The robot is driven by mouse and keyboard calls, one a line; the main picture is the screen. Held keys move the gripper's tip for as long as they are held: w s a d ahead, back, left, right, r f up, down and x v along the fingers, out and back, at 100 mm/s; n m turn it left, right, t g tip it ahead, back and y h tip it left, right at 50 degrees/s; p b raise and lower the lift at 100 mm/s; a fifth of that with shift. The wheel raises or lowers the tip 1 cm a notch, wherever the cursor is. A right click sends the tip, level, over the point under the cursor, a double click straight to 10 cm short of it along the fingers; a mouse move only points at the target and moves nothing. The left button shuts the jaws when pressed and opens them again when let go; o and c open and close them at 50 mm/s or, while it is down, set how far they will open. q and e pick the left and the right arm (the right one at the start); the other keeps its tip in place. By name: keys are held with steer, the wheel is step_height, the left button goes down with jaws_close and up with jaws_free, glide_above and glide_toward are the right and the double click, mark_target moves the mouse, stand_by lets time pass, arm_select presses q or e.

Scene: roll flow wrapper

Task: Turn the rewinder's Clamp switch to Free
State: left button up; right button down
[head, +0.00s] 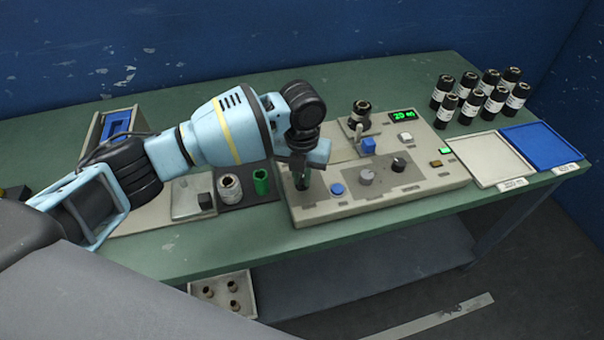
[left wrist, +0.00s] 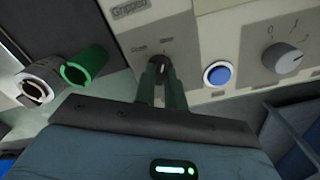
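The rewinder is a beige console (head: 430,185) on the green bench, with a green lit display. In the left wrist view its panel (left wrist: 215,20) shows a small dark Clamp switch (left wrist: 162,62) with two small labels above it, too blurred to read. My left gripper (left wrist: 162,80) points at the panel. Its two fingers are close together, one on each side of the switch knob, and look shut on it. They hide much of the knob, so its exact angle is unclear. In the head view the left gripper (head: 301,180) is over the console's left end. My right gripper is not in view.
A blue button (left wrist: 217,74) and a grey selector knob (left wrist: 289,58) sit right of the switch. A green roll (head: 261,182) and a white roll (head: 229,187) stand left of the console. Several black rolls, a beige tray (head: 488,158) and a blue tray (head: 540,145) are at right.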

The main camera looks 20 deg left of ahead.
arm_select(q)
jaws_close()
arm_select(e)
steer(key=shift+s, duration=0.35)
arm_select(q)
steer(key=shift+r+n+p, duration=0.25)
steer(key=shift+n+p, duration=0.8)
steer(key=shift+n, duration=0.45)
steer(key=n+p, duration=0.1)
steer(key=n, duration=0.2)
steer(key=shift+n+p, duration=0.3)
steer(key=shift+p, duration=0.05)
steer(key=shift+f+n+p, duration=0.1)
steer(key=shift+n+p, duration=0.3)
steer(key=shift+n, duration=0.8)
steer(key=shift+f+n+p, duration=0.1)
steer(key=shift+n+p, duration=0.3)
steer(key=shift+n, duration=1)
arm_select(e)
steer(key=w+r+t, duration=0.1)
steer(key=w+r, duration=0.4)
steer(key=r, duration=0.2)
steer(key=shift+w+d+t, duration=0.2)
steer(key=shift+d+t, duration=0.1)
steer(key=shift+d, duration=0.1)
arm_select(q)
steer(key=shift+f, duration=0.1)
